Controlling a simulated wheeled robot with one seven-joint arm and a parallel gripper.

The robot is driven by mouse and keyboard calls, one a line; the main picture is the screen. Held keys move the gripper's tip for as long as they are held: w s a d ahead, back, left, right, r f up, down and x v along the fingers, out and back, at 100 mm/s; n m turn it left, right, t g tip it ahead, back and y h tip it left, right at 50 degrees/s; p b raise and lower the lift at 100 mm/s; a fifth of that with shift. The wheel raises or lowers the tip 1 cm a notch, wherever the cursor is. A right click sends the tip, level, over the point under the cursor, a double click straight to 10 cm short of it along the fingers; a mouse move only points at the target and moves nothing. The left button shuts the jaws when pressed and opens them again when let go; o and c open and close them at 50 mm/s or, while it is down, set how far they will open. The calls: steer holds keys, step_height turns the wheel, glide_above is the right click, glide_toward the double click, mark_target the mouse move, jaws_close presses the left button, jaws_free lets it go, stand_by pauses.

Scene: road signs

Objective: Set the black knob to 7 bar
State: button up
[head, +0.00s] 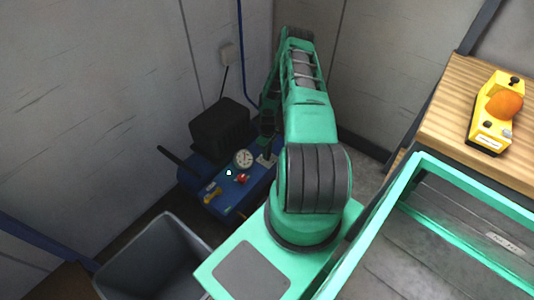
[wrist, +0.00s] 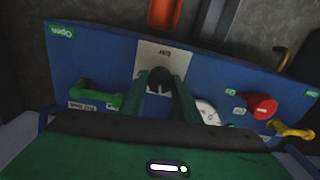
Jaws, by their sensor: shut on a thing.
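The black knob (wrist: 157,74) sits on a pale label plate (wrist: 174,55) on the blue panel (wrist: 220,62) in the wrist view. My gripper (wrist: 160,84) is shut on the knob, with one green finger on each side. The fingers hide part of the knob, and I cannot read its setting. The round white gauge (wrist: 206,110) is partly covered by my gripper. In the head view the gauge (head: 243,158) faces up beside the pale plate (head: 267,160), but its needle is too small to read. The knob itself is hard to make out there.
A green lever (wrist: 97,95), a red knob (wrist: 261,106) and a yellow lever (wrist: 290,130) are also on the panel. A black box (head: 220,127) stands behind it. A grey bin (head: 158,262) is in front, and walls stand close behind.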

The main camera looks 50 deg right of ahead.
steer(key=m, duration=0.4)
steer(key=shift+m, duration=0.3)
steer(key=m, duration=0.9)
steer(key=shift+m, duration=1.8)
steer(key=shift+w, duration=0.1)
steer(key=o, duration=1)
steer(key=shift+o, duration=0.2)
steer(key=shift+r, duration=0.1)
